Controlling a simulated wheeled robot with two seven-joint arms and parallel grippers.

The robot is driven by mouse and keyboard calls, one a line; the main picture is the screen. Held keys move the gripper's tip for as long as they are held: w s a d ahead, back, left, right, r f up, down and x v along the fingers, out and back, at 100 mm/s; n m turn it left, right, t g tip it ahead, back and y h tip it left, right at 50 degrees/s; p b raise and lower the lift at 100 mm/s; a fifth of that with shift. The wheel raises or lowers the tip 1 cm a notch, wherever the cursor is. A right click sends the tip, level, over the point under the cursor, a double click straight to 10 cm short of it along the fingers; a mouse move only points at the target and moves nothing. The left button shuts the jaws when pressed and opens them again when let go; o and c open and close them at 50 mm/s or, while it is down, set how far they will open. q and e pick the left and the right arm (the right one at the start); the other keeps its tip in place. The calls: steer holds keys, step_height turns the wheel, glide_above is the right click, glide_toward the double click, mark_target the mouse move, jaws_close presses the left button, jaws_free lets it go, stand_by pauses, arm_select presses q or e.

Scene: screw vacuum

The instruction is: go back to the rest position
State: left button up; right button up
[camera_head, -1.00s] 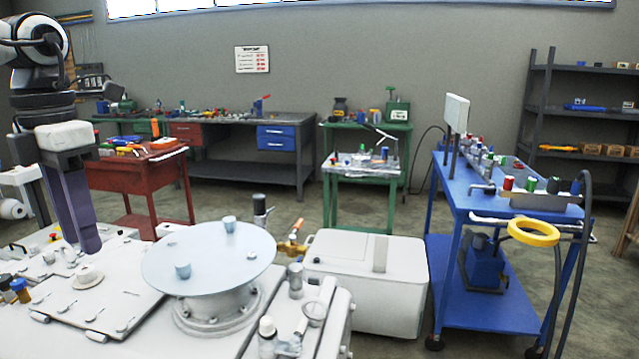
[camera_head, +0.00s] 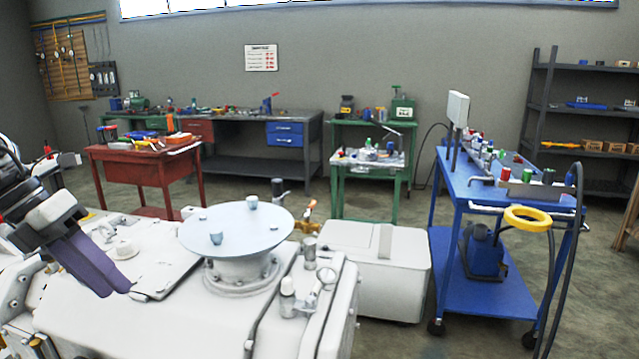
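My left gripper (camera_head: 112,290) is at the left edge, its dark wrist coming in from the left and its purple fingers slanting down to the right. It is over the left part of the white machine housing, left of the round pale disc. From this angle I cannot tell whether the fingers are apart or together, and I see no object in them. My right gripper is out of view.
A white box (camera_head: 370,270) stands right of the machine. A blue cart (camera_head: 490,300) with a yellow ring (camera_head: 531,218) is farther right. A red table (camera_head: 140,158) and green stand (camera_head: 368,170) stand behind. Floor is clear between them.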

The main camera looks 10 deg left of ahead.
arm_select(q)
steer(key=s+d+f+n+t, duration=0.1)
steer(key=s+f+n+t, duration=0.3)
steer(key=f+n, duration=0.8)
steer(key=s+d+f+n+t, duration=0.15)
steer(key=f+n+t, duration=0.6)
steer(key=f, duration=0.95)
steer(key=s+d+f+n+g+y, duration=0.1)
steer(key=s+d+f+n, duration=0.3)
steer(key=d, duration=0.3)
steer(key=s+d+f+n+g+y, duration=0.1)
steer(key=s+d+f+n+g, duration=0.1)
steer(key=s+d+f+n, duration=0.2)
steer(key=s+d+f+n+g, duration=0.2)
steer(key=s+d+f+n, duration=0.2)
steer(key=d+n, duration=0.3)
steer(key=d+f, duration=0.1)
steer(key=d, duration=0.1)
steer(key=shift+d+y, duration=0.35)
steer(key=shift+y, duration=0.05)
steer(key=shift+s, duration=0.1)
